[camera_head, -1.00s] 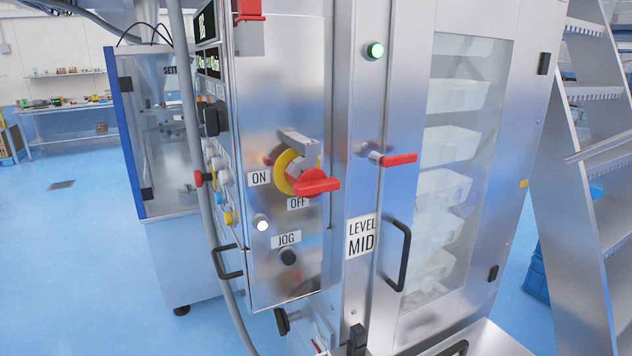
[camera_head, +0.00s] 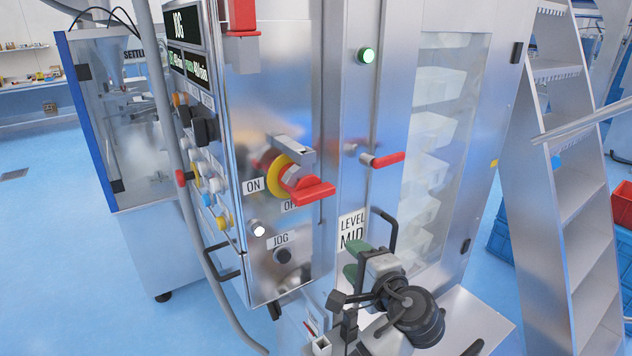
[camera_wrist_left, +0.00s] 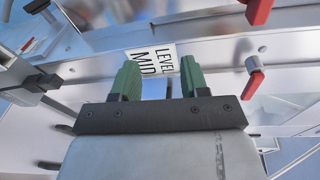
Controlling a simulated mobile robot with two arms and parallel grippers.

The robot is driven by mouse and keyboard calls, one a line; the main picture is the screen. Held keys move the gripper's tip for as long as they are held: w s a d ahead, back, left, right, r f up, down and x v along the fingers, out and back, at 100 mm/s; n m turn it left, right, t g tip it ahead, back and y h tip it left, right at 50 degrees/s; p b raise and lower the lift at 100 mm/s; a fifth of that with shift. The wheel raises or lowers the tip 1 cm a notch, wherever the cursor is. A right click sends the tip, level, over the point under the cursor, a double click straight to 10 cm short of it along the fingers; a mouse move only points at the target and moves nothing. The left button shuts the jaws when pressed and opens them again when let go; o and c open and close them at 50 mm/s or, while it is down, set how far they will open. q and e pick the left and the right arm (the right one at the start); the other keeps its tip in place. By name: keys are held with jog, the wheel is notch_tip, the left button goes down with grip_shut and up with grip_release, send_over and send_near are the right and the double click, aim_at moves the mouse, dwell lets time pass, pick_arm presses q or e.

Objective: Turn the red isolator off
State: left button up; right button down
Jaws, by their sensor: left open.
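The red isolator handle (camera_head: 312,194) sits on a yellow ring (camera_head: 280,176) on the steel panel, jutting out to the right. An ON label (camera_head: 252,186) is at its left; the OFF label (camera_head: 290,207) below is partly covered by the handle. My left gripper (camera_head: 355,262) is low and right of the isolator, in front of the LEVEL MID plate, apart from the handle. In the left wrist view, its green fingers (camera_wrist_left: 160,78) are spread and empty. A red handle, apparently the isolator, shows at the top right (camera_wrist_left: 259,10). My right gripper is not in view.
A red door latch (camera_head: 385,159) and a black door handle (camera_head: 382,232) are right of the isolator. A grey block (camera_head: 288,148) juts out above it. A red part (camera_head: 241,16) hangs higher up. A hose (camera_head: 178,170) runs down the panel's left side.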

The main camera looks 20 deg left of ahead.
aim_at(318, 197)
pick_arm(q)
jog(key=s+r+n+y, duration=0.2)
jog(key=s+r+n, duration=0.15)
jog(key=r, duration=0.75)
jog(key=shift+m+g, duration=0.25)
jog(key=shift+g, duration=0.05)
jog(key=p+x, duration=0.2)
jog(key=x, duration=0.1)
jog(key=p+x, duration=0.1)
jog(key=x, duration=0.2)
jog(key=p+x, duration=0.2)
jog(key=x, duration=0.1)
jog(key=shift+s+a+r+p, duration=0.25)
jog(key=shift+a+p, duration=0.05)
jog(key=shift+a, duration=0.2)
jog(key=shift+w+a+f, duration=0.1)
jog(key=shift+w+a, duration=0.1)
jog(key=shift+w, duration=0.1)
jog(key=shift+f, duration=0.1)
jog(key=shift+c, duration=1.2)
grip_shut()
